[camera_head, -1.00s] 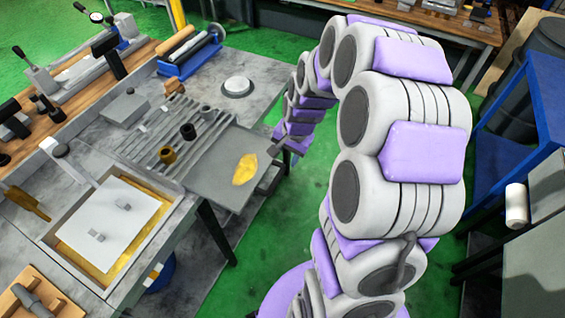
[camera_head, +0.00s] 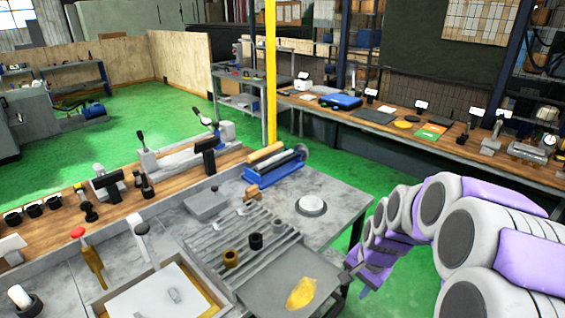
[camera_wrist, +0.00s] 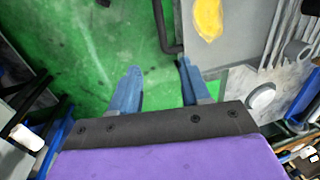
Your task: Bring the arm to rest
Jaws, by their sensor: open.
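My arm, in white and purple segments, curves in from the lower right of the head view. My gripper (camera_head: 354,277) hangs at its far end, just right of the grey plate (camera_head: 262,293) at the bench edge. In the wrist view my gripper (camera_wrist: 158,85) shows two blue fingers spread apart. Nothing is between them, only the green floor below. In the head view the fingertips are small and partly unclear.
A yellow cloth-like patch (camera_head: 301,293) lies on the grey plate, also in the wrist view (camera_wrist: 208,18). The metal bench (camera_head: 335,195) holds a ribbed rack, dark cups and a blue roller device (camera_head: 275,167). Green floor (camera_head: 345,241) lies between this bench and the long wooden bench (camera_head: 455,160).

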